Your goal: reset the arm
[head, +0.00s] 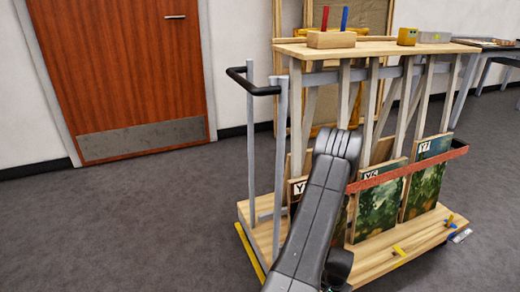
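My arm reaches up from the bottom of the head view, a dark grey link in front of a wooden cart (258,235). Its upper end overlaps the cart's uprights and a painting labelled with a Y. My gripper's fingers do not show, so I cannot see whether anything is held.
The cart has a black handle (255,88) at left, a top shelf (375,48) with a wooden block (331,40) and a yellow object (407,37), and paintings (377,205) behind a red rail (408,170). Open floor (130,225) lies left, before a brown door (125,70).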

